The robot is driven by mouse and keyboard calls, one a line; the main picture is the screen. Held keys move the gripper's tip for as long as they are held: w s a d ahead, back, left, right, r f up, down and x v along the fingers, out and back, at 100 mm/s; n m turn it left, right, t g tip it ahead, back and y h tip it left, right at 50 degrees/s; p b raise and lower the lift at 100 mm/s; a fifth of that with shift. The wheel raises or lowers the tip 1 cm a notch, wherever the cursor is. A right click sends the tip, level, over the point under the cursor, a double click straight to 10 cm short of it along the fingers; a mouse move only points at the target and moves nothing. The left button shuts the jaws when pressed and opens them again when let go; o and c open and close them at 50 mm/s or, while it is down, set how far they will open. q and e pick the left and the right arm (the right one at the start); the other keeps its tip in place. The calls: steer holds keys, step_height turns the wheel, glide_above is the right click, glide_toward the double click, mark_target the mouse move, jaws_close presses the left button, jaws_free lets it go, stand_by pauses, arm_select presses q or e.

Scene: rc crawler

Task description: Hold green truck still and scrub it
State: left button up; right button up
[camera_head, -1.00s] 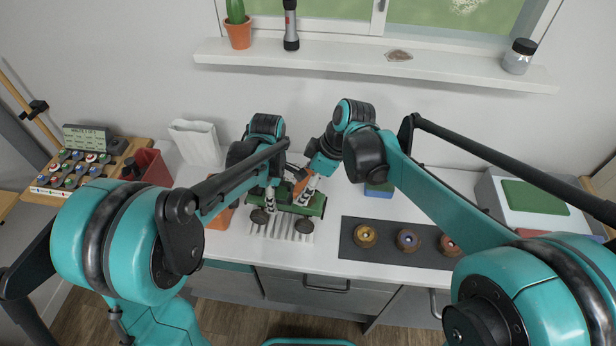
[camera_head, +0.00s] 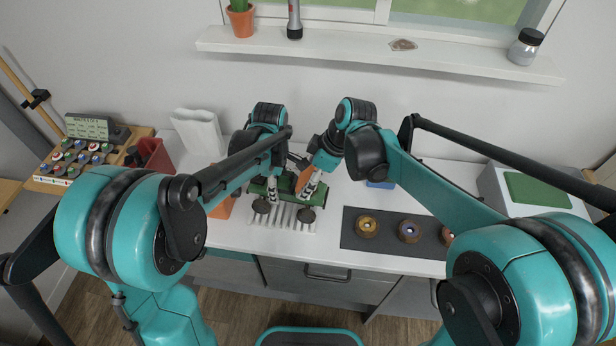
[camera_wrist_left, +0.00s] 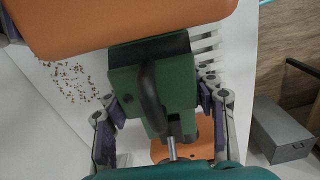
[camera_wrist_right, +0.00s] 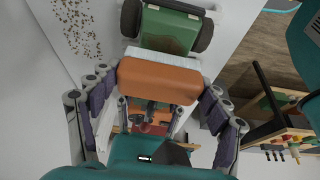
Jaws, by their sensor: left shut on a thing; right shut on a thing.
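The green truck (camera_head: 314,192), with black wheels, stands on a white ribbed rack (camera_head: 283,219) on the counter. My left gripper (camera_head: 272,190) is shut on its green body (camera_wrist_left: 180,82), with one finger on each side in the left wrist view. My right gripper (camera_head: 313,184) is shut on an orange brush (camera_wrist_right: 158,80) with white bristles. The brush is beside the truck's near end in the right wrist view, where brown specks show on the green panel (camera_wrist_right: 168,30). I cannot tell whether the bristles touch it. My arms hide part of the truck.
A dark mat (camera_head: 350,240) with several ring-shaped parts lies right of the rack. A blue block (camera_head: 380,184) sits behind the mat. A white holder (camera_head: 197,133), a red bin (camera_head: 156,155) and a wooden board of knobs (camera_head: 60,182) stand at left. Brown specks (camera_wrist_right: 82,28) dot the counter.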

steer(key=shift+f, duration=0.55)
stand_by(0.4)
steer(key=shift+s+d, duration=0.2)
steer(key=shift+d, duration=0.8)
steer(key=shift+s+d, duration=0.2)
steer(key=shift+d, duration=0.8)
steer(key=shift+w+a, duration=0.2)
steer(key=shift+a, duration=0.85)
steer(key=shift+w+a, duration=0.2)
steer(key=shift+a, duration=0.8)
stand_by(0.3)
step_height(320, 180, up, 6)
steer(key=shift+f, duration=0.1)
steer(key=shift+r, duration=0.3)
steer(key=shift+c, duration=0.5)
steer(key=shift+r, duration=0.35)
steer(key=c, duration=0.3)
